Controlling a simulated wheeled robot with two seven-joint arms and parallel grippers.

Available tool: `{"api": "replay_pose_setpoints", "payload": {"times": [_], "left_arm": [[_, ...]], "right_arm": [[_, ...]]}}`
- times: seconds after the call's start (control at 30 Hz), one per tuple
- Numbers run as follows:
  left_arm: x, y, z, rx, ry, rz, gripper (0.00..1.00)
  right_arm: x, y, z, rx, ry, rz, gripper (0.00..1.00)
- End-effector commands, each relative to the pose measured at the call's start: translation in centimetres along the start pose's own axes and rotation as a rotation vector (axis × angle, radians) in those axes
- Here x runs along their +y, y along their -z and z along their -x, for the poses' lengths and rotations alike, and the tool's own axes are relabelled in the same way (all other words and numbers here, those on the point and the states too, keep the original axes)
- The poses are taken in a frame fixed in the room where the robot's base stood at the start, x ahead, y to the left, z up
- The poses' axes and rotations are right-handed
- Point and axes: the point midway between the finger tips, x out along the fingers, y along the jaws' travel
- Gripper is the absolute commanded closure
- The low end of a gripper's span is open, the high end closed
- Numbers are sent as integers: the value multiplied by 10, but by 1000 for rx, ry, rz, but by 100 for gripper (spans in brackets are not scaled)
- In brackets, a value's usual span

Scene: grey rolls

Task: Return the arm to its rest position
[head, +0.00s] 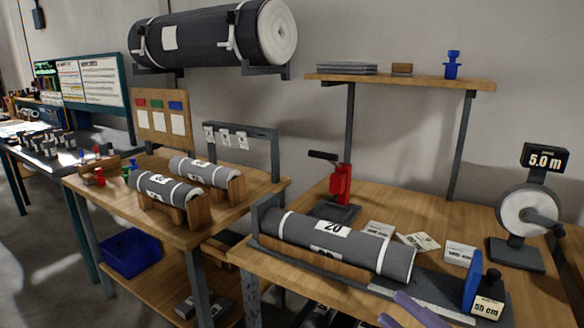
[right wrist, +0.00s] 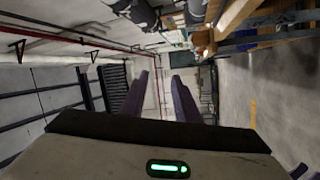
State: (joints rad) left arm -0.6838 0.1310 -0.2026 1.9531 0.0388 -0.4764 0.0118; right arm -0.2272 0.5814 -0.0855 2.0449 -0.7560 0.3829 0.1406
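My right gripper (head: 396,308) shows at the bottom edge of the head view, as purple fingers in front of the right workbench (head: 281,274). In the right wrist view its two purple fingers (right wrist: 160,82) stand apart with nothing between them, so it is open and empty. The rest of the right arm is outside the head view. My left gripper is in neither view.
A grey roll (head: 342,246) lies in a cradle on the right workbench, near a blue stop (head: 472,286) and a "55 cm" block (head: 488,298). A red press (head: 341,186) and a "5.0 m" gauge (head: 528,215) stand behind. Two smaller rolls sit on the left bench (head: 210,238).

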Motion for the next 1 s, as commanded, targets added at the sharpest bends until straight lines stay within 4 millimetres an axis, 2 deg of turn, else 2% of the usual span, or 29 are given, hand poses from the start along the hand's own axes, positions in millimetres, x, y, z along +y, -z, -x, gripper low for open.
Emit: {"api": "replay_pose_setpoints", "payload": {"times": [0.03, 0.1, 0.17, 0.2, 0.3, 0.4, 0.5, 0.63, 1.0], "left_arm": [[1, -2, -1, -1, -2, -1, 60], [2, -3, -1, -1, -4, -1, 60], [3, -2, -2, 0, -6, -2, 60], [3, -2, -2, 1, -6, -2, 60], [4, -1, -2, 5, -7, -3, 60], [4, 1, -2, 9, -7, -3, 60], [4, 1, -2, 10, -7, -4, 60], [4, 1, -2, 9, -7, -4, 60], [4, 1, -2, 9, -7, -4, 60]], "right_arm": [[-33, -22, 16, -156, -31, -194, 71], [-74, -46, 38, -343, -47, -403, 71], [-112, -59, 59, -484, -41, -553, 71], [-138, -62, 74, -570, -29, -647, 71], [-204, -58, 112, -767, 18, -862, 71], [-260, -40, 145, -924, 77, -1041, 71], [-300, -17, 170, -1036, 133, -1173, 71], [-328, 4, 186, -1113, 181, -1274, 71], [-328, 4, 186, -1113, 181, -1274, 71]]}}
